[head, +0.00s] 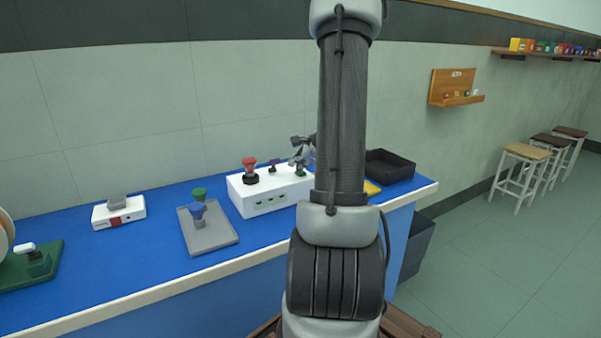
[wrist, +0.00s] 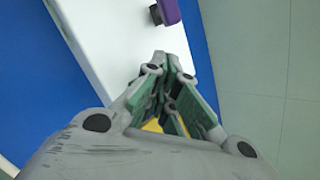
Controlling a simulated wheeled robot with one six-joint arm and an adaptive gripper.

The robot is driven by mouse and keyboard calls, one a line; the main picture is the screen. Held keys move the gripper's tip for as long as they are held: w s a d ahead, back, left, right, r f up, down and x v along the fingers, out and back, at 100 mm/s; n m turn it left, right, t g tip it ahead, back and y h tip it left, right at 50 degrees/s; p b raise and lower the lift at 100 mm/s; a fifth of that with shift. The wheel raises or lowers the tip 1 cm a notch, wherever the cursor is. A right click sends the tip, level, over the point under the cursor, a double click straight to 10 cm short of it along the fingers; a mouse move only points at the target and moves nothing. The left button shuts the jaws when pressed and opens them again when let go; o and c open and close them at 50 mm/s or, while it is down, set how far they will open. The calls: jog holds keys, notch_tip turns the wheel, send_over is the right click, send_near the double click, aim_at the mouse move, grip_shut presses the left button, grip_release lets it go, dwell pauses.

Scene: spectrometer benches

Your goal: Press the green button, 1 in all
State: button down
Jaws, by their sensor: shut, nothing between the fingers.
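A white control box (head: 243,193) stands on the blue bench, with a red mushroom button (head: 250,168) at its left and a small purple button (head: 273,165) behind. The purple button (wrist: 166,11) and the white box top (wrist: 120,45) also show in the wrist view. My gripper (head: 299,169) is over the right part of the box, fingers down; its shut, empty fingers (wrist: 164,65) show in the wrist view. A green patch shows at the fingertips in the head view; I cannot tell whether it is the green button or the finger pads. Contact is hidden.
Left of the box, a grey tray (head: 215,240) holds a green-topped blue piece (head: 198,203). A white device (head: 119,213) stands farther left. A black bin (head: 391,165) and a yellow item (head: 372,188) lie right. My arm hides the box's right end.

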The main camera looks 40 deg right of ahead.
jog(key=shift+f, duration=0.3)
jog(key=shift+r, duration=0.1)
dwell(0.4)
jog(key=shift+r, duration=0.85)
jog(key=shift+r, duration=2.5)
